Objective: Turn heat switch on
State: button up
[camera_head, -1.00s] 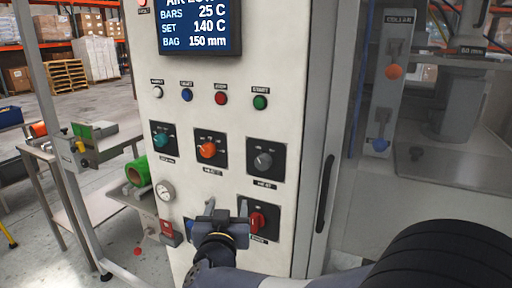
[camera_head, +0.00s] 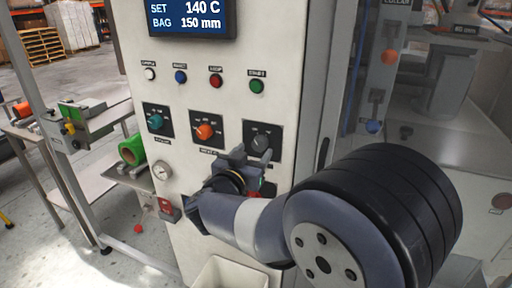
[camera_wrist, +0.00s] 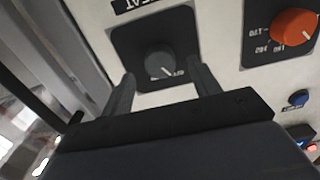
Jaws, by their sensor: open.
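The heat switch is a dark grey rotary knob (camera_head: 261,143) on a black square plate, at the right of the knob row on the white panel. In the wrist view the knob (camera_wrist: 160,64) shows close up, with a label ending in "EAT" by its plate. My gripper (camera_head: 250,156) is just below and in front of it. In the wrist view its two open fingers (camera_wrist: 163,84) point at the plate, one on each side of the knob's lower part. I cannot tell whether they touch it. The knob's exact setting is not readable.
An orange knob (camera_head: 204,131) and a teal knob (camera_head: 156,121) are to the left. Several coloured buttons sit above, under a blue screen (camera_head: 190,14).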

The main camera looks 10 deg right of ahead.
aim_at(260, 144)
jog(key=shift+x, duration=1.35)
jog(key=c, duration=1)
